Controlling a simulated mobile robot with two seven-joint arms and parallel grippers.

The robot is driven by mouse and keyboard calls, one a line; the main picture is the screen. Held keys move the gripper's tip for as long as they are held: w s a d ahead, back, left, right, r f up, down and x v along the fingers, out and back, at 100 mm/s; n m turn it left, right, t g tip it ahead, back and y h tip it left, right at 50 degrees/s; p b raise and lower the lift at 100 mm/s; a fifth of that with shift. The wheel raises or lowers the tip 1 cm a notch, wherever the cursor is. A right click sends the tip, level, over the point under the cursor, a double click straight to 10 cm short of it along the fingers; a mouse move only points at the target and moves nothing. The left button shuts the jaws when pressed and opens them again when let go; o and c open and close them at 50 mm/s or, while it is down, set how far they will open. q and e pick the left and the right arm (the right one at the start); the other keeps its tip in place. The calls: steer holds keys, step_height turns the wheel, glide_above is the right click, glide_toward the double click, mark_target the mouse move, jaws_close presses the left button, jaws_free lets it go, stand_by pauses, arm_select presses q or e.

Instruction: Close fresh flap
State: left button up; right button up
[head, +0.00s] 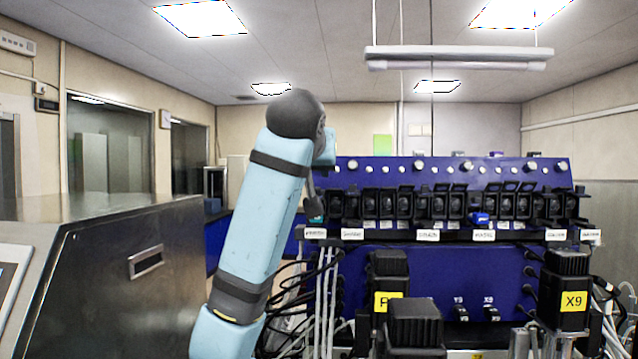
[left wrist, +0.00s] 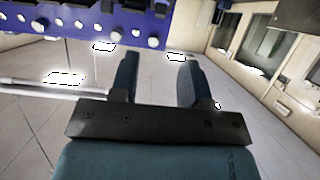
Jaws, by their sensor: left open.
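A row of black flap-covered units (head: 430,205) runs across the blue panel (head: 440,258) in the head view. Small white labels hang below them, too small to read surely, so I cannot tell which unit carries the fresh flap. Several flaps toward the right look tilted up; others look upright. My left arm rises in front of the panel's left end, and its hand is mostly hidden behind the arm there. In the left wrist view my left gripper (left wrist: 157,68) is open and empty, its two dark fingers apart. The panel's edge with white knobs shows beyond them. My right gripper is not in view.
Black motor blocks stand in front of the panel, one with a yellow X9 label (head: 573,301). Dark cables (head: 287,300) hang at its left. A steel cabinet (head: 110,270) stands at the left. A hanging rail (head: 455,57) crosses above.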

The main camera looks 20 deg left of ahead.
arm_select(q)
steer(key=p+x, duration=0.2)
steer(key=x, duration=0.8)
steer(key=shift+w+p, duration=0.25)
steer(key=shift+p, duration=0.15)
steer(key=shift+w+a+f, duration=0.15)
steer(key=shift+w+f, duration=0.25)
steer(key=shift+w, duration=0.2)
steer(key=c, duration=0.6)
